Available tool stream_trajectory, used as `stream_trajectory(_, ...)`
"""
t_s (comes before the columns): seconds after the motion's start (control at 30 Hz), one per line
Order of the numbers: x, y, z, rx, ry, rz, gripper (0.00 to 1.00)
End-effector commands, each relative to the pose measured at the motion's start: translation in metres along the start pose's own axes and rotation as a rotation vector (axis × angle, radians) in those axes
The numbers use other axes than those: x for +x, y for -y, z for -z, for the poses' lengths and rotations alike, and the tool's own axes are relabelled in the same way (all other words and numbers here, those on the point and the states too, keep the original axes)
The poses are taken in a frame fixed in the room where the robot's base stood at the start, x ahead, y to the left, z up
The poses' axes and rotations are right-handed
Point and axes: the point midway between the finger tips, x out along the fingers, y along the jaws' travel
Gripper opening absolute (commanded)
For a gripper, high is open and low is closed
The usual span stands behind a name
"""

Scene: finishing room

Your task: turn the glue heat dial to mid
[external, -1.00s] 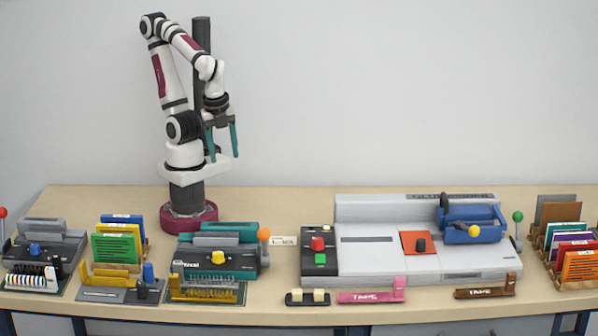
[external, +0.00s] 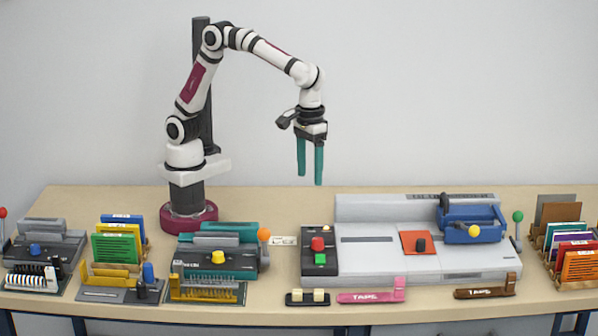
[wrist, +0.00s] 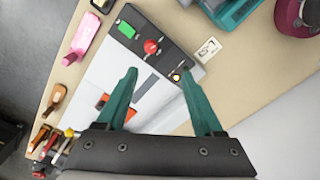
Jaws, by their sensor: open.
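The large light-grey binding machine (external: 375,262) stands at the right of the bench. An orange plate (external: 407,237) on its top bears a dark round dial (external: 421,245), probably the glue heat dial; I cannot read its marks or setting. My gripper (external: 310,178) is open and empty, pointing down, high above the machine's left end. In the wrist view my gripper (wrist: 158,73) has its teal fingers spread apart, touching nothing.
The machine's black panel has a red knob (external: 318,244) and a green button (external: 320,259). A blue carriage (external: 470,224) with a yellow knob sits right of the dial. Pink (external: 365,296) and brown (external: 484,292) tape pieces lie in front. A teal puncher (external: 222,238) stands left.

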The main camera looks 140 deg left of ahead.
Motion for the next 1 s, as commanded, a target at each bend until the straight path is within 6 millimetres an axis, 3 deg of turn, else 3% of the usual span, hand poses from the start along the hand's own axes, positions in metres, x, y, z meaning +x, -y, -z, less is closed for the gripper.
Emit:
stream_trajectory(0.1, 0.012, -0.019, 0.01, -0.16, 0.012, -0.004, 0.69)
stream_trajectory(0.23, 0.032, -0.021, 0.011, -0.18, 0.013, -0.003, 0.69)
stream_trajectory(0.5, 0.114, -0.02, 0.009, -0.176, 0.013, -0.002, 0.69)
stream_trajectory(0.63, 0.144, -0.021, 0.009, -0.174, 0.012, -0.004, 0.69)
stream_trajectory(0.8, 0.164, -0.021, 0.009, -0.174, 0.012, -0.005, 0.69)
stream_trajectory(1.0, 0.168, -0.022, 0.009, -0.174, 0.011, -0.008, 0.69)
